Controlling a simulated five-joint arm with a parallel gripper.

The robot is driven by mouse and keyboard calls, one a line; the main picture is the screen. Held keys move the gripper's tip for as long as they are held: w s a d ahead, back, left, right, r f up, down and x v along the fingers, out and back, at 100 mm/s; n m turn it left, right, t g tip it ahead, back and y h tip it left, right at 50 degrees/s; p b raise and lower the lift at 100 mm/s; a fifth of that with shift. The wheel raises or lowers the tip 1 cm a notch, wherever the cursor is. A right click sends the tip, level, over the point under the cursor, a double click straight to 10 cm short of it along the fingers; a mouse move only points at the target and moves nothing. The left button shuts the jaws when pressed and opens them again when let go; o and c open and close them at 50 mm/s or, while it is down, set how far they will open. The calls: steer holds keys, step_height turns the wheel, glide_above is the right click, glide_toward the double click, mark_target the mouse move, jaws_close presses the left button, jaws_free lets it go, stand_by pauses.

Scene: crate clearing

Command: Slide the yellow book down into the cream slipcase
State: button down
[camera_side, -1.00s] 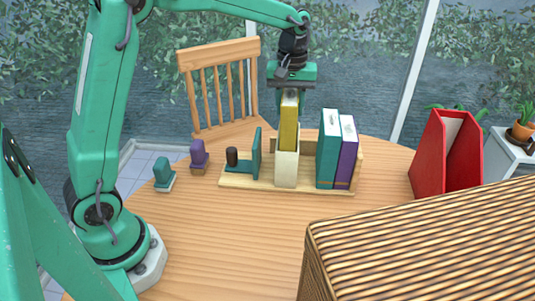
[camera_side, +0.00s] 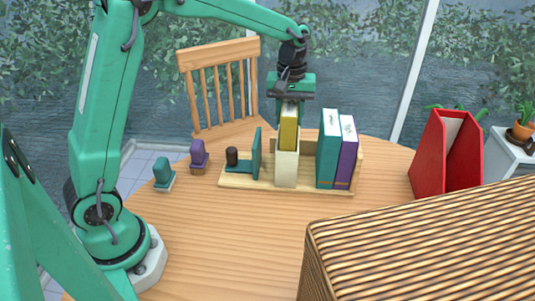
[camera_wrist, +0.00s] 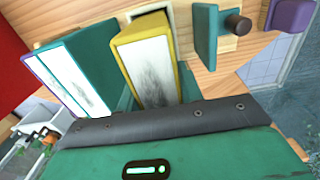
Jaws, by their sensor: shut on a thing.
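The yellow book (camera_side: 289,130) stands upright with its lower part inside the cream slipcase (camera_side: 287,170) and its upper part above the opening. My gripper (camera_side: 291,100) is shut on the top of the yellow book, directly above the slipcase. In the wrist view the yellow book (camera_wrist: 127,38) shows its yellow cover edges and white page side, near the dark gripper edge.
A teal book (camera_side: 328,150) and a purple book (camera_side: 347,153) stand to the right on the wooden rack (camera_side: 240,181). A teal bookend (camera_side: 256,155) is left of the slipcase. A red file holder (camera_side: 428,160) and a wicker box (camera_side: 420,235) stand further right.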

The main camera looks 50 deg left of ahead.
steer(key=shift+f, duration=0.35)
steer(key=c, duration=0.8)
jaws_free()
steer(key=shift+c, duration=0.2)
steer(key=shift+r, duration=3.9)
step_height(320, 180, up, 7)
